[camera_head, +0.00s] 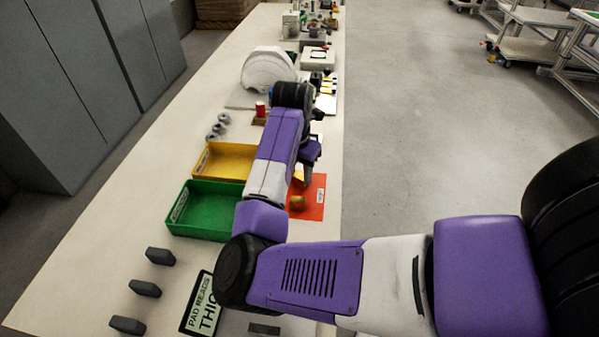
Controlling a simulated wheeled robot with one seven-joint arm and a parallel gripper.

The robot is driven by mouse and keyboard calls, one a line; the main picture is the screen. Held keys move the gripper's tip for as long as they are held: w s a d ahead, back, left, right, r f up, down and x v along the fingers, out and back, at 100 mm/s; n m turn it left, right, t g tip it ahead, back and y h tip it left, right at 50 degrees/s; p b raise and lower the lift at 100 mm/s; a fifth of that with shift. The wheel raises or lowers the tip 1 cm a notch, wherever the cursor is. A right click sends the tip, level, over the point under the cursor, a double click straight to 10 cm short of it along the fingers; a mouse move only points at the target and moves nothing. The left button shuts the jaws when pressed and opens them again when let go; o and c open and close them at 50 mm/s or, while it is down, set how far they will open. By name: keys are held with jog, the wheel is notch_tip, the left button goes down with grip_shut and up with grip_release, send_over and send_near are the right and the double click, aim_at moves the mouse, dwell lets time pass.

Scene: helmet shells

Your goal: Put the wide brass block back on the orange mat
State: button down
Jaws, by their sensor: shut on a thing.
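The orange mat (313,209) lies on the bench right of the trays, with a white label on it. A brass block (297,202) shows at the mat's left side, partly behind my arm; I cannot tell whether it touches the mat. A smaller brass-coloured piece (298,177) shows beside my gripper's fingers. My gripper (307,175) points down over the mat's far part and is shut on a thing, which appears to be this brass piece. My arm hides much of it, and I cannot tell which piece is the wide one.
A green tray (207,211) and a yellow tray (224,161) stand left of my arm. Grey blocks (145,288) and a "pad reads thick" sign (201,305) are nearer. A white helmet shell (268,68) stands farther back. The bench's right edge runs beside the mat.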

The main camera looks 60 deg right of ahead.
jog(key=c, duration=0.9)
grip_release()
jog(key=shift+f, duration=0.1)
